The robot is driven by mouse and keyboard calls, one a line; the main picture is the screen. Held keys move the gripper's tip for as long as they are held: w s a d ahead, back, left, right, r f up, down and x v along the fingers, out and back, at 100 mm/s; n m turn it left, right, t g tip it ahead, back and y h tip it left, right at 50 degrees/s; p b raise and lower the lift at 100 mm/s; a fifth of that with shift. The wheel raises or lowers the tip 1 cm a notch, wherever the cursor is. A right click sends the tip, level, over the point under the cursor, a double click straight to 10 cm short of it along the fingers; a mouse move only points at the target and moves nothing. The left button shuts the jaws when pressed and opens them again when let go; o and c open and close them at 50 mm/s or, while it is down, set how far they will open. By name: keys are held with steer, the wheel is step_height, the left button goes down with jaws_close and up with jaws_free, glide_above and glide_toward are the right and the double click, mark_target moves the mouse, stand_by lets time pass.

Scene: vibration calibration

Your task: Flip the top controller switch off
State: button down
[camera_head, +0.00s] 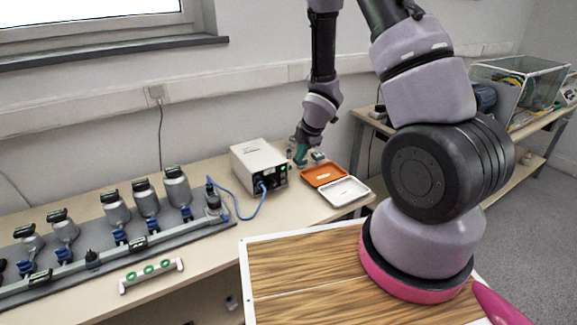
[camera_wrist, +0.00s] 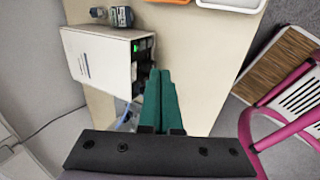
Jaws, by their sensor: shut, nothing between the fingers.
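The controller (camera_head: 259,165) is a white box with a dark front panel on the bench, and a blue cable is plugged into its front. In the wrist view the controller (camera_wrist: 100,58) lies at upper left, with a green light on its front. My gripper (camera_head: 300,160) is just right of the controller in the head view. Its green fingers (camera_wrist: 159,78) are together and empty, close to the front panel in the wrist view. I cannot tell whether they touch it. The top switch is too small to make out, and the fingers hide part of the panel.
An orange tray (camera_head: 324,175) and a white tray (camera_head: 345,191) lie right of the controller. A rail with several grey sensors (camera_head: 117,210) stands at left. A small dark device (camera_wrist: 121,16) sits beside the controller. A wooden-topped surface (camera_head: 300,262) is in front.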

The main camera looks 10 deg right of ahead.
mark_target(284, 167)
steer(key=shift+f, duration=0.1)
steer(key=shift+w+a+f, duration=0.45)
steer(key=shift+w+f, duration=0.85)
steer(key=shift+f, duration=0.1)
steer(key=shift+w+a+f, duration=0.4)
steer(key=shift+w+f, duration=0.9)
steer(key=shift+f, duration=0.1)
steer(key=shift+w+a+f, duration=0.45)
steer(key=shift+w+f, duration=0.85)
steer(key=shift+f, duration=0.1)
steer(key=shift+w+a+r, duration=0.15)
steer(key=shift+w+r, duration=0.05)
steer(key=shift+w, duration=0.2)
steer(key=shift+r, duration=0.1)
